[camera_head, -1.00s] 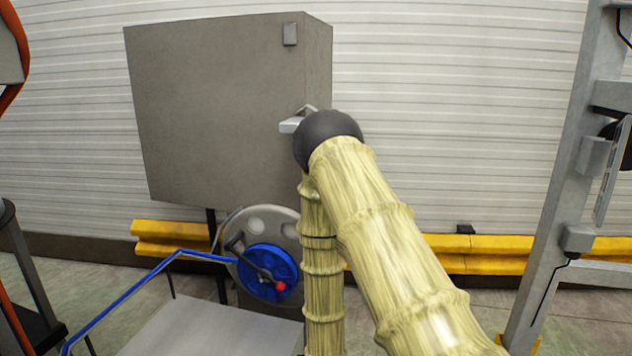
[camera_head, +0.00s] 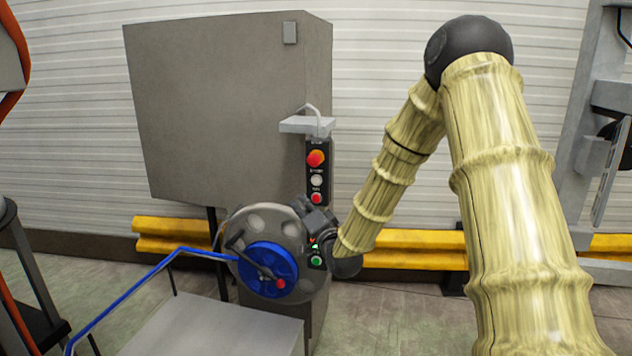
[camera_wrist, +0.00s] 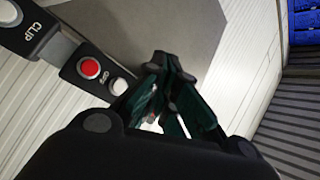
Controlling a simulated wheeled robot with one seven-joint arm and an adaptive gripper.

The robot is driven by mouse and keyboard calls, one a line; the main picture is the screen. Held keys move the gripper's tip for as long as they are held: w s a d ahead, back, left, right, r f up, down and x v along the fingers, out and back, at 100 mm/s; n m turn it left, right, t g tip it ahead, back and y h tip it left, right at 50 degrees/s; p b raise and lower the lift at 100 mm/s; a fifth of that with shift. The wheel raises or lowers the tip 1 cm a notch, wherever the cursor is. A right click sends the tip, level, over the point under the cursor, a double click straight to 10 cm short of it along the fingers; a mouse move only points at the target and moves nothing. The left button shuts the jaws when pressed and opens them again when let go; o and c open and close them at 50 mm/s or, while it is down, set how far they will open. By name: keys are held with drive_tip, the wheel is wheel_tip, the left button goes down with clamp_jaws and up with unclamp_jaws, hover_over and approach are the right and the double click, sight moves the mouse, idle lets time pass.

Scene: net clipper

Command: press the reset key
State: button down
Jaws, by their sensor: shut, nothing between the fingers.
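The control strip (camera_head: 318,150) hangs on the right side of the grey cabinet in the head view. It carries an orange-red knob (camera_head: 315,158), a white button (camera_head: 316,180), a red button (camera_head: 316,198) and, lower down, a green button (camera_head: 317,261). In the wrist view a white button (camera_wrist: 92,14) is labelled CLIP, a red button (camera_wrist: 90,67) seems labelled OFF, and another pale button (camera_wrist: 118,87) sits beside it. I cannot read any reset label. My gripper (camera_head: 308,212) is shut and empty in front of the strip's middle, hiding part of it; its fingers also show in the wrist view (camera_wrist: 168,68).
A grey cabinet (camera_head: 220,110) stands behind the strip. A grey tabletop (camera_head: 215,330) is in front. Yellow rails (camera_head: 420,240) run along the wall. Floor at the right is free.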

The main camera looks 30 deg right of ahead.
sight(316, 180)
drive_tip(key=shift+d+r, duration=0.2)
drive_tip(key=shift+r, duration=0.25)
drive_tip(key=shift+w, duration=0.1)
drive_tip(key=shift+w+d, duration=1.45)
drive_tip(key=shift+d, duration=0.25)
drive_tip(key=shift+w+d, duration=1.4)
drive_tip(key=shift+d, duration=0.25)
drive_tip(key=shift+w+d, duration=0.5)
drive_tip(key=shift+d, duration=0.1)
drive_tip(key=shift+s+a, duration=0.1)
idle(0.4)
drive_tip(key=shift+s+a+b, duration=0.4)
drive_tip(key=shift+s+a, duration=0.05)
drive_tip(key=shift+a, duration=0.1)
drive_tip(key=shift+s+a, duration=0.1)
